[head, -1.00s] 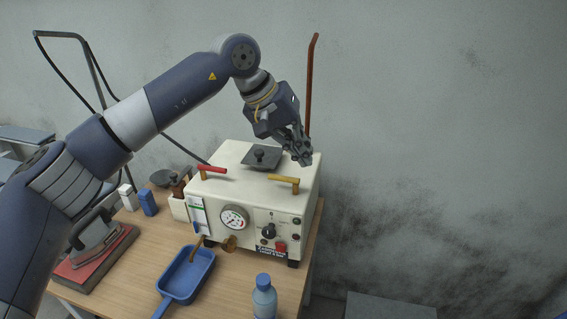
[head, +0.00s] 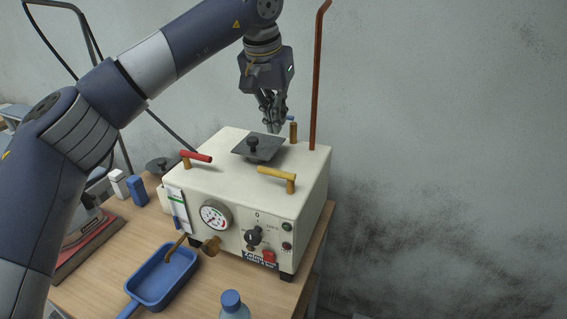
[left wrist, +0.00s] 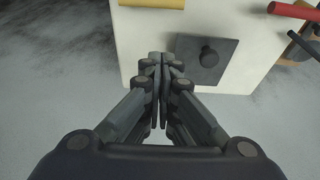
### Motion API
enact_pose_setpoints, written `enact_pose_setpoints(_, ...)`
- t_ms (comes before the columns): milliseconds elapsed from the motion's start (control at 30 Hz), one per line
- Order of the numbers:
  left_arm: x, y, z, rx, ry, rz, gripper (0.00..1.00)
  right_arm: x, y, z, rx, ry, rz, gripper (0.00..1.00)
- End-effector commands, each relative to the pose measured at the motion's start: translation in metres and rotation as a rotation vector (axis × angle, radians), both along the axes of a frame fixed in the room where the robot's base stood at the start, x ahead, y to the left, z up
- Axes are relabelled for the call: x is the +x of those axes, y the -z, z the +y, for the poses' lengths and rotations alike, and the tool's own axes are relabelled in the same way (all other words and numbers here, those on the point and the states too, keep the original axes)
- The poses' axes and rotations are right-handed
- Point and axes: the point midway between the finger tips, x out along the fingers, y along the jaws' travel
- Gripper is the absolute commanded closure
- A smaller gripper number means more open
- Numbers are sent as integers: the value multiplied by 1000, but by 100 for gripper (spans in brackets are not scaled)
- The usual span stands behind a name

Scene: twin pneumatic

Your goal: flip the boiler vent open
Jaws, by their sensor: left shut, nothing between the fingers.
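The boiler (head: 240,195) is a cream box on a wooden table, with a gauge and knob on its front. On its top are a red-handled lever (head: 197,156), a yellow-handled lever (head: 276,173), a dark square plate with a knob (head: 258,148) and, at the back, a small brass fitting with a blue lever (head: 293,131). Which one is the vent I cannot tell for sure. My left gripper (head: 273,129) is shut and empty, pointing down behind the plate, just left of the brass fitting. In the left wrist view its fingertips (left wrist: 160,62) are beside the plate (left wrist: 207,60). My right gripper is not seen.
A copper pipe (head: 317,85) rises at the boiler's back right corner. A blue tray (head: 163,279) and a bottle (head: 232,306) stand in front. Blue and white small blocks (head: 137,190) are at the left. The wall side at right is free.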

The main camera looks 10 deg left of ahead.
Motion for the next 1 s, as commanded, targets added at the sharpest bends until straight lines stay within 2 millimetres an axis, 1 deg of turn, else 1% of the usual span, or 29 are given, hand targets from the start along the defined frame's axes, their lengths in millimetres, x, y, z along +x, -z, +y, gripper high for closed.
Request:
enact_pose_setpoints(67,0,3,0,0,0,-1,100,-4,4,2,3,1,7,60)
enact_pose_setpoints(433,0,3,-1,-1,0,0,100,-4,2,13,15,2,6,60)
enact_pose_setpoints(567,3,12,-1,-1,0,1,100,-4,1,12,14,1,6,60)
enact_pose_setpoints(667,7,27,-2,-1,1,4,100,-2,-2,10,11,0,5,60)
enact_pose_setpoints(1000,29,97,-6,-1,1,5,100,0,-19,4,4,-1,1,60)
